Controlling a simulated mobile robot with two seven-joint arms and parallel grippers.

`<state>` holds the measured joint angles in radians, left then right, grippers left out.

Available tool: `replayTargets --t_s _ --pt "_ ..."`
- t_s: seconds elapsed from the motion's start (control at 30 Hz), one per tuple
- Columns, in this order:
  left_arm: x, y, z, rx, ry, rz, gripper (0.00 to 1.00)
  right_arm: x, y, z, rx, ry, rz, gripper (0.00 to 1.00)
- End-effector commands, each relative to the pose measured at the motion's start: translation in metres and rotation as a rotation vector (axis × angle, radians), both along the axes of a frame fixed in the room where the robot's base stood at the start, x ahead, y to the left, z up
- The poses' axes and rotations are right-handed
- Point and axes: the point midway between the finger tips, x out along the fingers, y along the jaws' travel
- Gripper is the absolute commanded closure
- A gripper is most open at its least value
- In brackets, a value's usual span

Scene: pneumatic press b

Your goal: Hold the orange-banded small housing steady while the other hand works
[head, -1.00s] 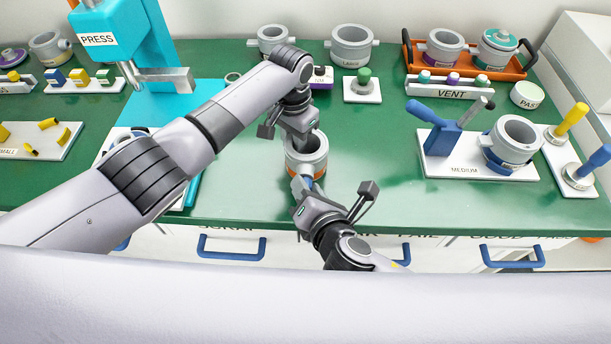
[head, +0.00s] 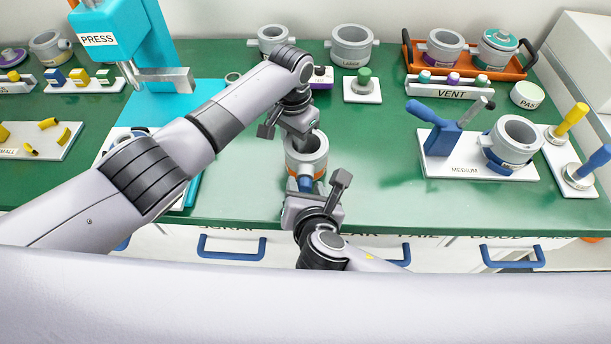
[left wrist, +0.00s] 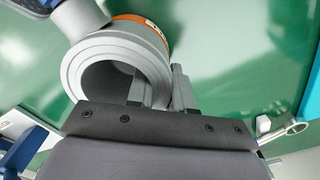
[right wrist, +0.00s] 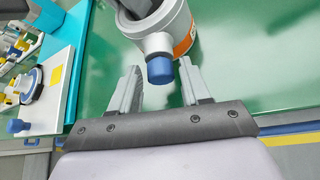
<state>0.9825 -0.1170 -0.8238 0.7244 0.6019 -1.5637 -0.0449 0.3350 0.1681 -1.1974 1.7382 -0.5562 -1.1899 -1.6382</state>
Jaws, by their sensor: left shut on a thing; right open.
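The small grey housing (head: 314,146) with an orange band (head: 305,172) stands upright on the green bench at the front middle. My left gripper (head: 296,137) is shut on its wall. In the left wrist view (left wrist: 160,88) one finger is inside the bore and the other outside. A blue-tipped side port (right wrist: 160,70) sticks out of the housing toward the bench front. My right gripper (right wrist: 158,88) is open, its fingers either side of the space just short of the blue tip. The fingers look clear of the tip.
A teal press (head: 125,40) stands at the back left. A white stand (head: 470,168) marked MEDIUM holds another housing at the right. Other grey housings (head: 351,46) and an orange tray (head: 520,72) are at the back. The bench right of the held housing is clear.

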Motion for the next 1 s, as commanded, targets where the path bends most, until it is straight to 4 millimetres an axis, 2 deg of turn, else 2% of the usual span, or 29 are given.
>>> replayTargets --t_s 0.4,0.5,0.63,0.97,1.0 --pt "-0.0016 0.0006 -0.0027 0.001 0.005 0.0 1.0 0.0002 0.008 0.0001 -0.645 -0.011 -0.001 0.53" --pt "-0.0016 0.0006 -0.0027 0.001 0.005 0.0 1.0 0.0004 0.008 -0.0005 -0.752 -0.013 -0.001 0.53" --pt "-0.0015 0.0007 -0.0027 0.001 0.005 0.0 1.0 0.0 0.0076 -0.0012 -0.803 -0.013 0.0 0.53" --pt "-0.0015 0.0007 -0.0028 0.001 0.005 0.0 1.0 0.0002 0.0071 -0.0015 -0.8 -0.011 -0.001 0.53" --pt "-0.0015 0.0007 -0.0028 0.001 0.005 0.0 1.0 0.0002 0.0072 -0.0016 -0.8 -0.012 0.0 0.6"
